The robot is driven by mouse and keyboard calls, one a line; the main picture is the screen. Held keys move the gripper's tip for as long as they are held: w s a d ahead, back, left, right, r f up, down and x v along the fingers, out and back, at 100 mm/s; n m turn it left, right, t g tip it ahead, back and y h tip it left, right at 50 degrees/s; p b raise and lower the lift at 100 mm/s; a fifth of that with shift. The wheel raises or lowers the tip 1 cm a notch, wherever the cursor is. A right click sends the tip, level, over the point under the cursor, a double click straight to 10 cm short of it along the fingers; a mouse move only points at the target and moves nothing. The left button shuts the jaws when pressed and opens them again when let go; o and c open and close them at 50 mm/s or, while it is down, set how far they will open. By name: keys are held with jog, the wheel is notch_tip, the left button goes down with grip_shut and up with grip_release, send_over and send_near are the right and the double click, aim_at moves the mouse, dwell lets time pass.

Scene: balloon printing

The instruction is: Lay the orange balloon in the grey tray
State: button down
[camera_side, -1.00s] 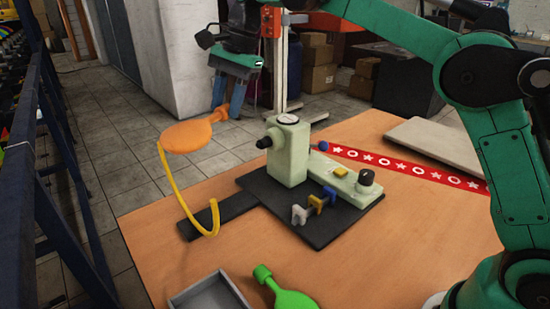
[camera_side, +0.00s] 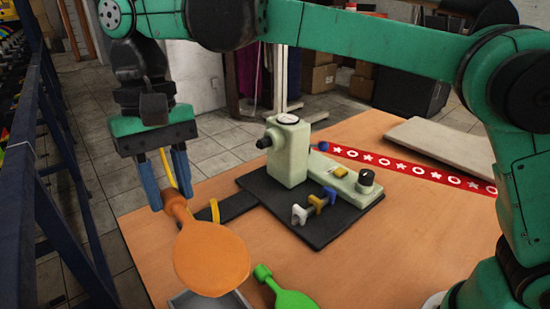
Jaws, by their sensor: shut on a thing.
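The orange balloon (camera_side: 211,259) hangs at the lower left of the side view, its neck up between the blue fingers of my gripper (camera_side: 168,194). My gripper is shut on the neck. The round body tilts down to the right and lies in front of the grey tray (camera_side: 185,303) in the picture. The balloon hides most of the tray; only parts of its rim show at the bottom edge. I cannot tell the height between balloon and tray.
A green balloon (camera_side: 292,299) lies right of the tray. A pale green printing machine (camera_side: 289,150) stands on a black base. A curved yellow tube (camera_side: 214,211) is partly hidden behind my gripper. A red patterned strip (camera_side: 410,166) lies farther back. The table's middle right is clear.

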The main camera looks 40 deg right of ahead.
aim_at(204, 302)
jog(key=shift+h, duration=0.3)
notch_tip(204, 302, down, 19)
jog(key=shift+f, duration=0.2)
dwell(0.4)
jog(key=shift+c, duration=2.4)
grip_release()
